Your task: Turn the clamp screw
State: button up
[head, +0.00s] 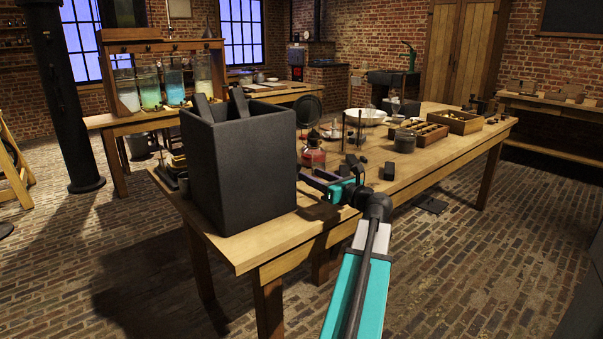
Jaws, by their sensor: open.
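My gripper (313,182) is in the head view, low over the front part of the wooden table, just right of a tall dark box. My teal arm reaches up to it from the lower right. Its fingers point left toward the box's right side; the jaws are open, and I see nothing between them. The dark box (235,175) stands at the table's near left end, with dark slabs (239,103) sticking out of its top. I cannot pick out the clamp screw; it may be hidden by the box or my gripper, or too small to tell.
Jars of coloured liquid (150,92) stand in a rack behind. The brick floor at right is open.

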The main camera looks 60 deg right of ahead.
jog(key=shift+b+x, duration=0.4)
jog(key=shift+x, duration=2.75)
jog(key=c, duration=1.1)
jog(key=shift+o, duration=0.2)
